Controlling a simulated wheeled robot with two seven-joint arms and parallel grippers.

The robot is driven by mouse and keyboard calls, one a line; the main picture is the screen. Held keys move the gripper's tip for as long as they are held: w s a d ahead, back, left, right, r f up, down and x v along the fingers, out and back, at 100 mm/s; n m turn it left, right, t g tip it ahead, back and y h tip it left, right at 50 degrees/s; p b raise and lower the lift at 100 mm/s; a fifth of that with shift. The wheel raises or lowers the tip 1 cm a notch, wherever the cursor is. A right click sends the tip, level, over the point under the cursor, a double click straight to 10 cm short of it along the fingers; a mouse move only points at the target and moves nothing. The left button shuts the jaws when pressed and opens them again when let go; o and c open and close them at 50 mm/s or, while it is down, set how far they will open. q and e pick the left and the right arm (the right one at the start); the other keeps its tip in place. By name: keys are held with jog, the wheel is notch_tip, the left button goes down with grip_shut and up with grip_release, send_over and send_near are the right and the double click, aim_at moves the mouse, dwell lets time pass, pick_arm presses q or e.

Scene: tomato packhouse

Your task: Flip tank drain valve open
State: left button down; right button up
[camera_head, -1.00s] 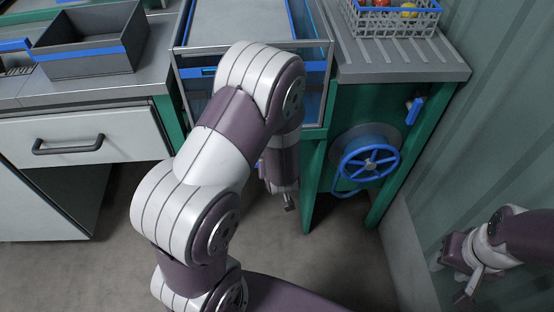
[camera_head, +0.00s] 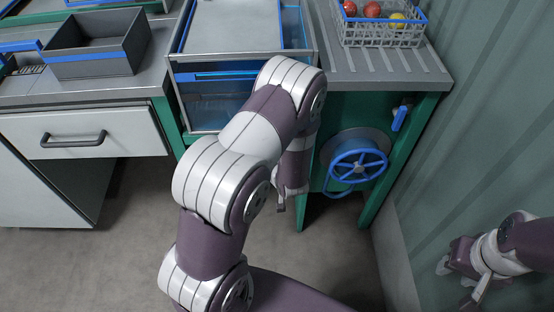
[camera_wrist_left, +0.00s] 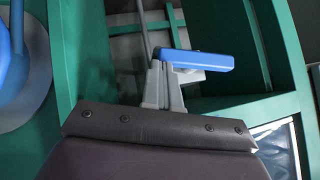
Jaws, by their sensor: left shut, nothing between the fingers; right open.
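A blue lever handle (camera_wrist_left: 198,60) on a pale fitting shows in the left wrist view, right at the fingertips of my left gripper (camera_wrist_left: 162,78). The gripper is shut with nothing between its fingers; I cannot tell whether it touches the lever. In the head view my left gripper (camera_head: 281,204) points down below the tank (camera_head: 222,107), and my arm hides this lever there. Another blue lever (camera_head: 400,117) is on the green frame, above and right of a blue handwheel (camera_head: 358,166). My right gripper (camera_head: 468,284) is open and empty at the lower right.
The handwheel also shows at the left edge of the left wrist view (camera_wrist_left: 14,62). Green frame bars (camera_wrist_left: 92,50) surround the lever. A wire basket (camera_head: 385,32) with fruit stands on the ribbed drainboard. A corrugated wall (camera_head: 480,110) closes the right side. The floor below is clear.

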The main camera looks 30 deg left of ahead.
pick_arm(q)
notch_tip(320, 180, down, 7)
jog(key=a+m+g+y+b, duration=0.1)
jog(key=m+y+b, duration=0.3)
jog(key=y, duration=0.5)
jog(key=m+g, duration=0.1)
jog(key=m, duration=0.1)
jog(key=shift+s+a+m+y, duration=0.2)
jog(key=shift+s+m+y, duration=0.1)
jog(key=shift+s+m, duration=0.1)
pick_arm(e)
jog(key=f, duration=0.1)
jog(key=d+f, duration=0.1)
jog(key=f, duration=0.1)
jog(key=shift+w+f, duration=0.2)
jog(key=shift+f, duration=0.1)
pick_arm(q)
jog(key=shift+a+b, duration=0.1)
jog(key=shift+b, duration=0.2)
pick_arm(e)
jog(key=shift+f, duration=0.1)
pick_arm(q)
jog(key=p+v, duration=0.1)
jog(key=v, duration=1.1)
jog(key=shift+d, duration=0.35)
pick_arm(e)
jog(key=shift+r, duration=0.7)
